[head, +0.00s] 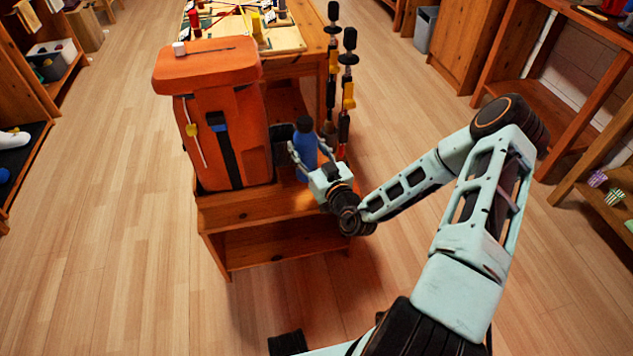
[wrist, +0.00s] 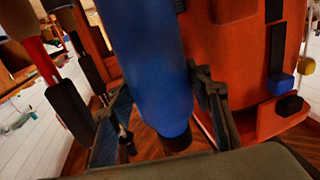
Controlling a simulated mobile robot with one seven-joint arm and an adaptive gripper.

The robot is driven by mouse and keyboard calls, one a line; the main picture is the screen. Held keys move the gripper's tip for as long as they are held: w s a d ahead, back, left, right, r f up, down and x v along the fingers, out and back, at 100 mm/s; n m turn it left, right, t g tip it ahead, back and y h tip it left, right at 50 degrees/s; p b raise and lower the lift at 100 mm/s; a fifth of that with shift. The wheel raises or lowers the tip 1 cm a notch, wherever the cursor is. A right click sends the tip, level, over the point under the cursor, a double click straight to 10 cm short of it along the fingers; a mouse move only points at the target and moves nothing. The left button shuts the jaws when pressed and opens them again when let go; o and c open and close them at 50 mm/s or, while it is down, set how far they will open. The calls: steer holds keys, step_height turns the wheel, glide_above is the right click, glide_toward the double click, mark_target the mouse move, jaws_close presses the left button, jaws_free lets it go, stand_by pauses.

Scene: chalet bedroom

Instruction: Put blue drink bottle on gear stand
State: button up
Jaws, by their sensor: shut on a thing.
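The blue drink bottle (head: 307,155) is upright with its dark cap on top in the head view. My gripper (head: 309,159) is shut on its body, one finger on each side. In the wrist view the blue bottle (wrist: 150,70) fills the middle between the fingers, with a dark end at the bottom. A low wooden stand (head: 238,212), apparently the gear stand, has a top and an open lower shelf. The bottle is over its right part, beside the orange backpack. I cannot tell whether the bottle's base touches the top, because my gripper hides it.
The orange backpack (head: 235,130) fills the stand's left part. Trekking poles (head: 346,90) stand close behind and right of the bottle. A wooden table (head: 312,42) with items is behind. The floor left of the stand is clear.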

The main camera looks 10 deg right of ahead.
steer(key=shift+w+f+b, duration=0.2)
steer(key=shift+f+b, duration=0.1)
steer(key=shift+f, duration=0.3)
step_height(320, 180, down, 10)
steer(key=b, duration=0.4)
steer(key=shift+r, duration=0.25)
steer(key=shift+f, duration=0.25)
steer(key=o, duration=1.5)
steer(key=shift+o, duration=0.2)
